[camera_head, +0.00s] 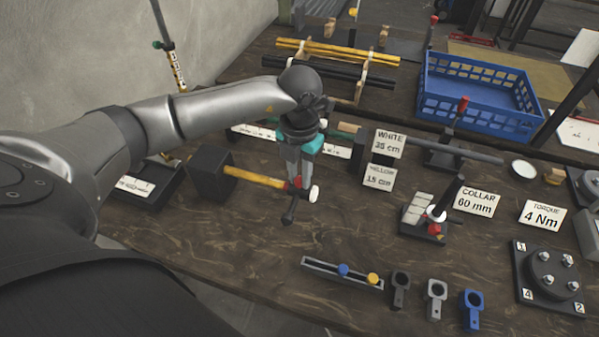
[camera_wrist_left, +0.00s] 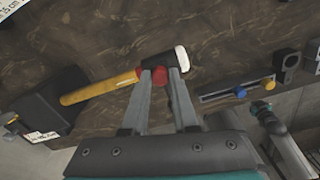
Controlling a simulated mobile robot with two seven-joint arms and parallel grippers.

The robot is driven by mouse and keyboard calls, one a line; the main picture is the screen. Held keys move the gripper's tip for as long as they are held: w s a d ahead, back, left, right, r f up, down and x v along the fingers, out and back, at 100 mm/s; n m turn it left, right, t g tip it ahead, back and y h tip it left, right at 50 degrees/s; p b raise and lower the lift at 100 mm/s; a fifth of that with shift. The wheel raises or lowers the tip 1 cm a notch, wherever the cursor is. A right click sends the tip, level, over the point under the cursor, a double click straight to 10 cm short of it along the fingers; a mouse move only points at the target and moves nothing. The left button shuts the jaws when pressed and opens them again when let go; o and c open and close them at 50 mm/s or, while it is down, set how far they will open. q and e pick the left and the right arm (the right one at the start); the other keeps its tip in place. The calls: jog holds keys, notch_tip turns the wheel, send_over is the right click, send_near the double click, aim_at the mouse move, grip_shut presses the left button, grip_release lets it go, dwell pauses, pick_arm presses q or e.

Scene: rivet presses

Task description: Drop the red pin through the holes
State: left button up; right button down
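A slotted bar (camera_head: 318,267) with blue and yellow knobs and several ring-ended parts (camera_head: 437,291) lie near the front edge. A small stand (camera_head: 424,237), label cards (camera_head: 475,201) and a blue crate (camera_head: 440,99) are to the right. The wood before the rod is clear.

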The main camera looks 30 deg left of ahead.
aim_at(300, 179)
pick_arm(q)
jog(key=o, duration=0.5)
notch_tip(300, 179, up, 15)
jog(key=shift+r+p, duration=0.2)
jog(key=shift+p, duration=0.4)
dwell(0.3)
